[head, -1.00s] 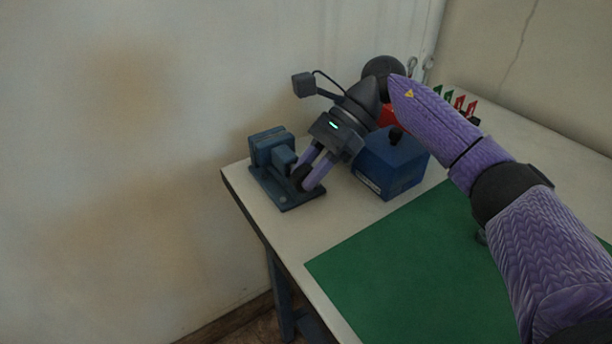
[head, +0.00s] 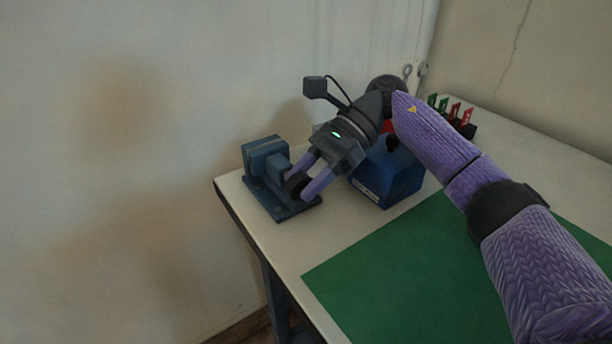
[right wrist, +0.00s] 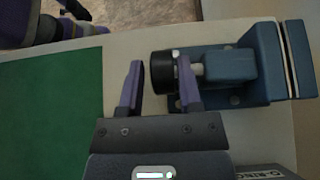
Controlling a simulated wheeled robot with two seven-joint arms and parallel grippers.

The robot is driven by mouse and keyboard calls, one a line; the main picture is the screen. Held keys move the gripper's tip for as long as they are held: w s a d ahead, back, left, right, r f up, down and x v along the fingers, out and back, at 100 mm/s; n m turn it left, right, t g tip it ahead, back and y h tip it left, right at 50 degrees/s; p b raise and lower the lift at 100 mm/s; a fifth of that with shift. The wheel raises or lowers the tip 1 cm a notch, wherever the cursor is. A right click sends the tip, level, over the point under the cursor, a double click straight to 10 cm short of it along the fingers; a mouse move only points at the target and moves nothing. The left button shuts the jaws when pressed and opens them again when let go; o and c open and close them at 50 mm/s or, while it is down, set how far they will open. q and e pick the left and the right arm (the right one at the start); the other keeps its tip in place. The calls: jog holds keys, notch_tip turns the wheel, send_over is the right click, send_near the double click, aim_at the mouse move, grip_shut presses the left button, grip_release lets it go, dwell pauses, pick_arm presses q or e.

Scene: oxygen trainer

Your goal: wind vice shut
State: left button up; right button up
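The blue vice (head: 266,160) stands at the table's far left corner; it also shows in the right wrist view (right wrist: 262,62). Its jaws show only a narrow pale gap at the right of the right wrist view. Its black round knob (right wrist: 162,72) sits on a pale screw shaft; it also shows in the head view (head: 296,185). My right gripper (right wrist: 160,80) is open. Its two purple fingers stand either side of the knob, with a gap on the left and the right finger close by the shaft side.
A blue box (head: 385,180) with a black knob on top stands right beside my right gripper. A green mat (head: 400,270) covers the table's front. A rack with red and green tags (head: 455,112) is at the back. The wall is close behind the vice.

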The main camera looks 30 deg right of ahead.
jog(key=shift+d, duration=0.1)
jog(key=p+v, duration=0.4)
jog(key=v, duration=0.5)
jog(key=shift+d+r, duration=0.3)
